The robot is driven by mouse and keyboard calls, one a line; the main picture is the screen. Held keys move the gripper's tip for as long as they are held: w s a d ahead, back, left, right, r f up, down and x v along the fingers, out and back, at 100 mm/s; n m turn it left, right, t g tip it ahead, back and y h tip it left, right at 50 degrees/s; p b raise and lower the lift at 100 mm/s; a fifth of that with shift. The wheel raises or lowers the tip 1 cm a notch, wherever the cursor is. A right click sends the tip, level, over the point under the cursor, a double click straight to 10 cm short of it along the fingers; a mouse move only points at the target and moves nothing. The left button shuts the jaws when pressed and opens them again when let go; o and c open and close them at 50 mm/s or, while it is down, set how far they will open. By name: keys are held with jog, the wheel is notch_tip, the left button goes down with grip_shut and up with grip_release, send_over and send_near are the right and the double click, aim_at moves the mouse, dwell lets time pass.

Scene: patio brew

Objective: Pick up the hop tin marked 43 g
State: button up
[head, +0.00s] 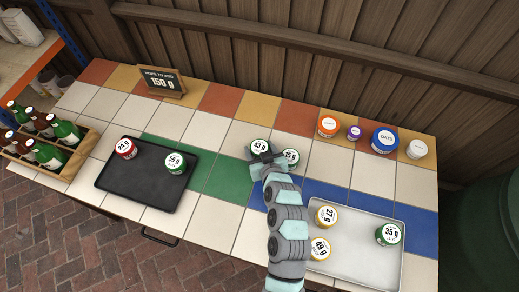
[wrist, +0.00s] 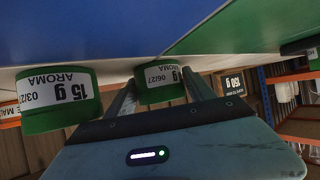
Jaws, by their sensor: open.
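The hop tin marked 43 g (head: 260,146) is green-sided with a white lid and stands on the tiled counter. My gripper (head: 268,162) is open just in front of it. In the wrist view, which is upside down, my gripper (wrist: 160,82) has one finger on each side of a green tin (wrist: 158,94) labelled AROMA 06/27. Its weight mark is hidden there, but its place fits the 43 g tin. I cannot tell whether the fingers touch it. The green 15 g tin (head: 292,155) stands close to its right; it also shows in the wrist view (wrist: 60,110).
A black tray (head: 130,190) holds the 24 g tin (head: 126,148) and 59 g tin (head: 175,161). A pale tray (head: 360,258) holds the 27 g, 49 g and 35 g tins. A sign reading 150 g (head: 162,82) and several ingredient tins stand at the back.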

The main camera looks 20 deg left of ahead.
jog(key=shift+c, duration=0.2)
jog(key=c, duration=1)
jog(key=shift+o, duration=0.2)
jog(key=shift+r, duration=0.15)
